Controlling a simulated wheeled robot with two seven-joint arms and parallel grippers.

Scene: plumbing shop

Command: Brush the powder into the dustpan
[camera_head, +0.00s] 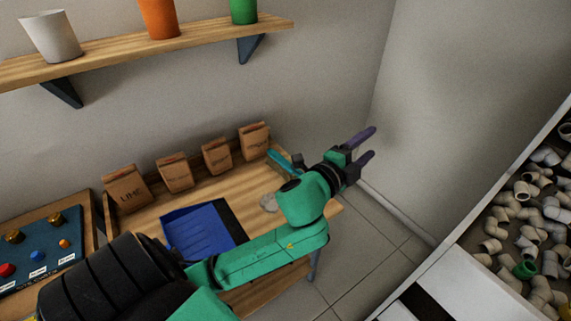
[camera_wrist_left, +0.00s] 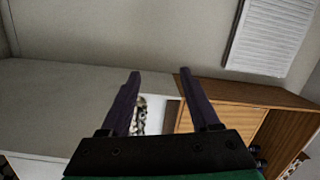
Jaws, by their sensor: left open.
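The blue dustpan (camera_head: 196,238) lies on the wooden worktable, with a dark strip along its right edge. A small pale grey patch, which looks like the powder (camera_head: 268,202), lies on the table to the right of the dustpan, partly beside my arm. A teal handle-like thing (camera_head: 278,158), possibly the brush, shows behind my wrist; the rest of it is hidden. My left gripper (camera_head: 371,143) is open and empty, past the table's right end. Its spread purple fingers also show in the left wrist view (camera_wrist_left: 160,73). My right gripper is not in view.
Several brown paper bags (camera_head: 174,173) stand along the table's back edge. A control panel (camera_head: 40,247) is at left. A shelf (camera_head: 140,55) with pots hangs above. A bin of pipe fittings (camera_head: 525,225) is at right. Floor between table and bin is clear.

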